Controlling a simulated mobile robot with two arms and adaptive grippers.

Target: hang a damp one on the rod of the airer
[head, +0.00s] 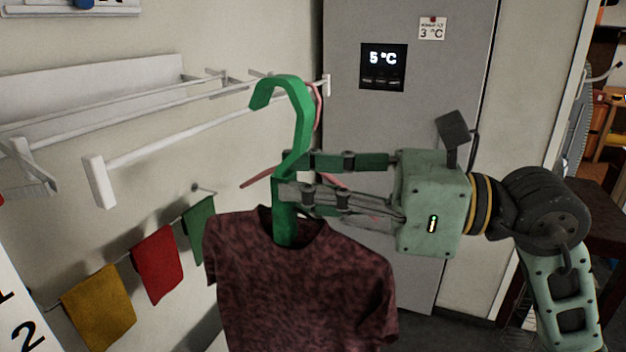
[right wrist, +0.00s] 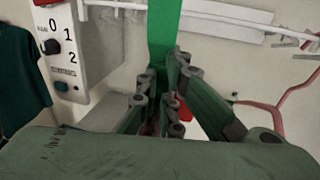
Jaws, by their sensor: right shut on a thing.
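My right gripper (head: 284,179) is shut on the neck of a green hanger (head: 292,100). A dark maroon mottled T-shirt (head: 305,285) hangs from that hanger, upright. The white wall airer (head: 98,182) is at the upper left, with its front rod (head: 215,122) running back toward the fridge. The green hook is in front of the rod in the head view; I cannot tell whether they touch. In the right wrist view the green hanger stem (right wrist: 163,40) rises between the fingers. A pink hanger (head: 317,108) shows partly behind the green one. My left gripper is not in view.
A grey fridge (head: 400,130) with a 5 °C display stands behind my right gripper. Below the airer, yellow (head: 100,308), red (head: 157,262) and green (head: 199,230) cloths hang on a wall rail. A white dial panel (right wrist: 62,45) and a dark green garment (right wrist: 20,75) show in the wrist view.

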